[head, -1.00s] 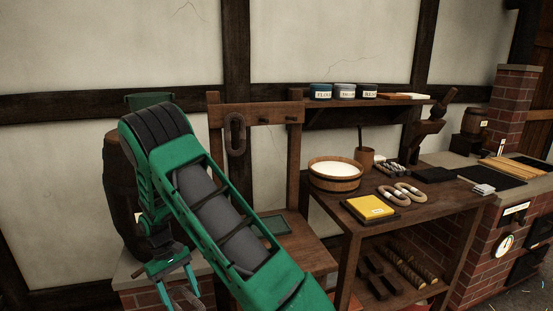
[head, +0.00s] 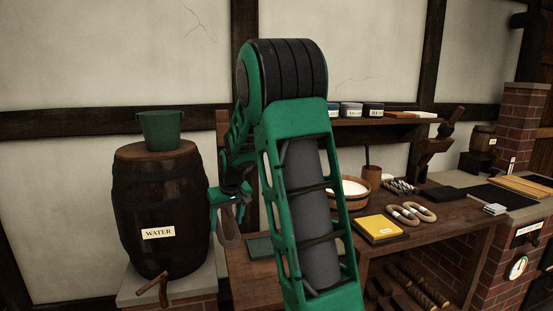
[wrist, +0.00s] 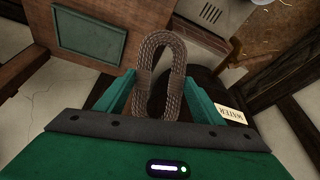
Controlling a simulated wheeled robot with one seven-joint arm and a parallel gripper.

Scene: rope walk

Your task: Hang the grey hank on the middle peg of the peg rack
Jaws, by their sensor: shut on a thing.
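My gripper (head: 227,210) is shut on a looped rope hank (wrist: 143,92) that looks brownish grey. The hank stands out between the fingers in the wrist view, and hangs below my gripper (wrist: 163,95) in the head view (head: 229,234). The peg rack (head: 222,122) shows only as a strip of its left post; my arm hides its pegs, the middle one included, and any hank on them. My gripper is in front of and below the rack's top board, between the barrel and the bench.
A water barrel (head: 150,205) with a green bucket (head: 160,130) on top stands left of my gripper. A slate-green panel (head: 259,247) lies on the wood below the rack.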

